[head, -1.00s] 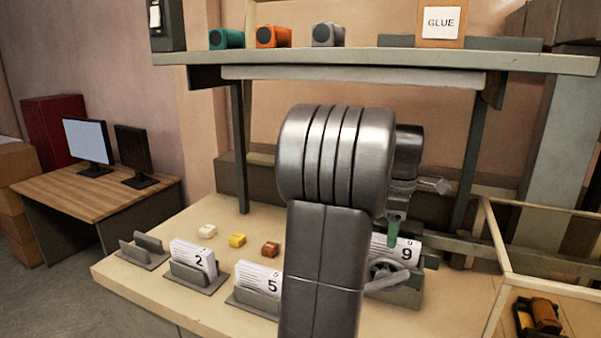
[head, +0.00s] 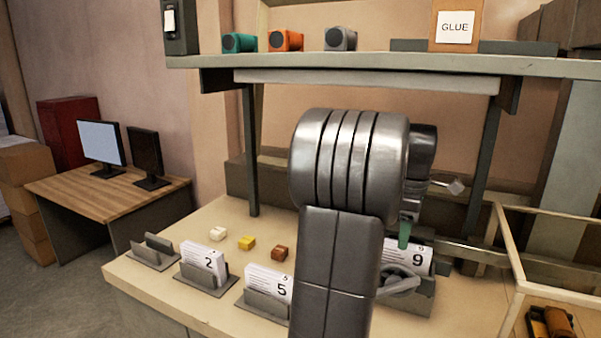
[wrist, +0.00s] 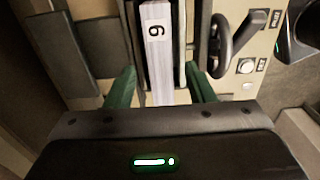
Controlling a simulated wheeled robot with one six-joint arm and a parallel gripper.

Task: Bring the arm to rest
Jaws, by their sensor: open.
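My gripper (wrist: 160,88) is open, with its green fingers apart on either side of a white card stack marked 9 (wrist: 158,60). I cannot tell whether the fingers touch it. In the head view, a green fingertip (head: 404,236) shows at the top of the stack marked 9 (head: 402,253), which stands in a grey holder (head: 410,298) with a curved handle. My arm hides part of that holder and the bench behind it.
A stack marked 2 (head: 203,260) and one marked 5 (head: 267,280) stand in holders to the left. An empty holder (head: 152,254) is at far left. White, yellow and brown blocks (head: 247,243) lie behind.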

